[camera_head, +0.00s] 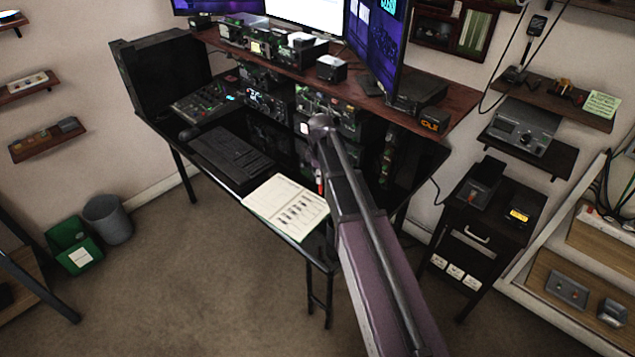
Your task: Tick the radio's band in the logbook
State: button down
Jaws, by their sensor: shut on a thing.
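The open logbook (262,198) lies on the front right part of the black desk. Its right page carries several dark printed rows, too small to read. My arm reaches in from the lower right, and my gripper (319,176) is over the desk just beyond the logbook's right page. It is shut on a slim pen (320,187) with a red part showing, mostly hidden by the arm. Whether the pen touches the page cannot be told. A radio (268,106) with a lit display stands at the back of the desk; its band cannot be read.
A black keyboard (230,152) lies left of the logbook. Monitors and small devices stand on the raised wooden shelf (452,98). More radio gear (340,112) sits under it, partly behind my arm. A dark drawer cabinet (480,235) stands right. The floor at front left is clear.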

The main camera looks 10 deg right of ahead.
jog(key=w+f+b, duration=0.6)
jog(key=w+f, duration=0.1)
jog(key=w, duration=0.1)
jog(key=shift+n, duration=0.4)
jog(key=shift+f, duration=0.25)
jog(key=shift+f+b, duration=2.35)
jog(key=shift+b, duration=0.15)
jog(key=shift+f+b, duration=0.5)
dwell(0.3)
jog(key=shift+s, duration=0.55)
dwell(1.2)
jog(key=shift+s+d, duration=0.1)
jog(key=shift+d, duration=0.25)
dwell(1.2)
